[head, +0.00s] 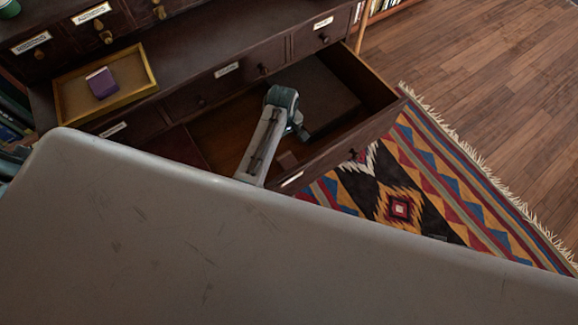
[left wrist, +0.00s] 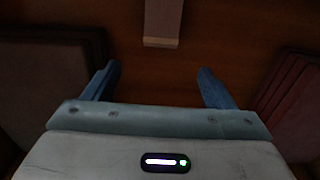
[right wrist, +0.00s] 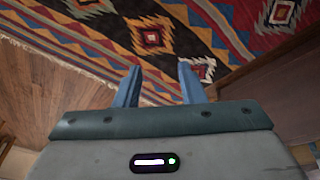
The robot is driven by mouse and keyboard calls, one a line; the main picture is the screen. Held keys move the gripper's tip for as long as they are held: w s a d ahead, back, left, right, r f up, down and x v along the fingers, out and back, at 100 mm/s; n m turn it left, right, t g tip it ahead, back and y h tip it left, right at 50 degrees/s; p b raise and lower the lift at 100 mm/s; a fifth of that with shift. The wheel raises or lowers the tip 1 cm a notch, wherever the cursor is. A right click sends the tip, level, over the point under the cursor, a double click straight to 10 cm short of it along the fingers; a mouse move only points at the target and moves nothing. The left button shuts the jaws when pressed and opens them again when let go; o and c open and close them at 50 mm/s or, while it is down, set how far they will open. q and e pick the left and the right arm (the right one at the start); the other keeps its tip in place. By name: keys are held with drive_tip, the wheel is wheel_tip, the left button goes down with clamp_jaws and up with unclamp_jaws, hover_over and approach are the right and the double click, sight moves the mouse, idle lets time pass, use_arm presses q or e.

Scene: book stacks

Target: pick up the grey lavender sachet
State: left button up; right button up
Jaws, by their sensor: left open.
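A small grey-brown block, which looks like the sachet (left wrist: 162,22), lies on the drawer floor at the top of the left wrist view. My left gripper (head: 301,131) is down in the drawer, open and empty. In the left wrist view its fingers (left wrist: 158,82) are wide apart, with the block beyond their tips and not between them.
The open drawer (head: 345,155) has walls around my left gripper. A dark flat stack (left wrist: 50,75) and a reddish stack (left wrist: 290,85) flank it. A yellow-rimmed tray (head: 150,68) with a purple box (head: 102,83) stands on the cabinet. A patterned rug (head: 440,195) lies right.

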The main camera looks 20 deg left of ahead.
use_arm(q)
drive_tip(key=b, duration=0.2)
hover_over(284, 155)
wheel_tip(284, 155, down, 7)
wheel_tip(284, 155, down, 4)
drive_tip(key=shift+s+f+b, duration=0.1)
drive_tip(key=shift+f+b, duration=0.1)
drive_tip(key=shift+b, duration=0.1)
use_arm(e)
drive_tip(key=shift+t, duration=0.8)
drive_tip(key=r, duration=0.2)
drive_tip(key=a+r, duration=0.1)
drive_tip(key=r, duration=0.2)
drive_tip(key=shift+s+a+r, duration=0.25)
drive_tip(key=shift+s+r, duration=0.05)
drive_tip(key=shift+s, duration=0.1)
use_arm(q)
drive_tip(key=shift+c, duration=0.2)
drive_tip(key=c, duration=1)
